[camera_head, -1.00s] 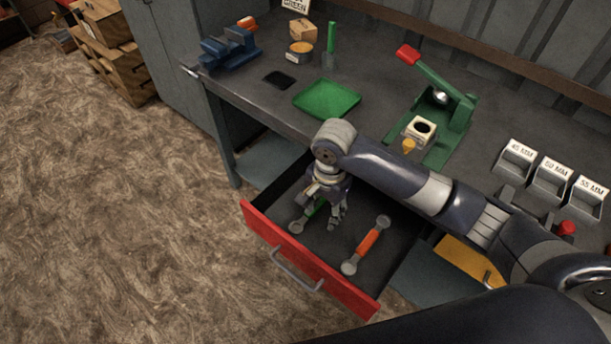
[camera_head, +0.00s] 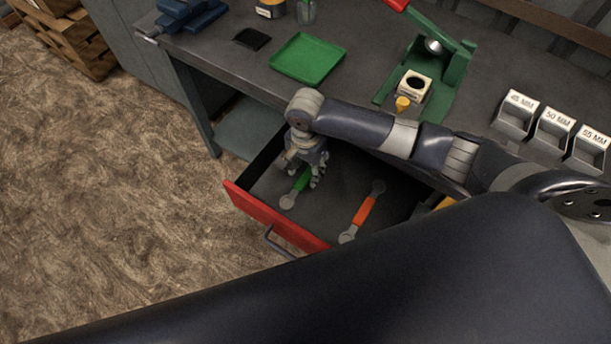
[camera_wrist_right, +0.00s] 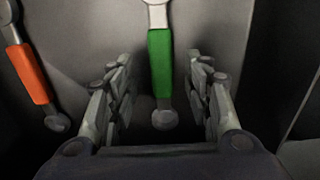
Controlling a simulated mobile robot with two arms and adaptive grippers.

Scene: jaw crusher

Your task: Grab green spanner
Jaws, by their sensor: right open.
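The green spanner (camera_head: 300,184), with a green grip and grey ends, lies in the open drawer with the red front (camera_head: 270,216). My right gripper (camera_head: 303,175) points down into the drawer over it and hides part of it. In the right wrist view the green spanner (camera_wrist_right: 160,65) runs between the two fingers of my open right gripper (camera_wrist_right: 162,105). One grey end lies between the fingers, with a gap on each side. Whether the fingers are down at spanner height is hard to tell. My left gripper is not in view.
An orange spanner (camera_head: 363,211) lies in the same drawer to the right and also shows in the right wrist view (camera_wrist_right: 27,72). On the bench above are a green tray (camera_head: 307,58), a green press (camera_head: 450,75) and labelled bins (camera_head: 552,133).

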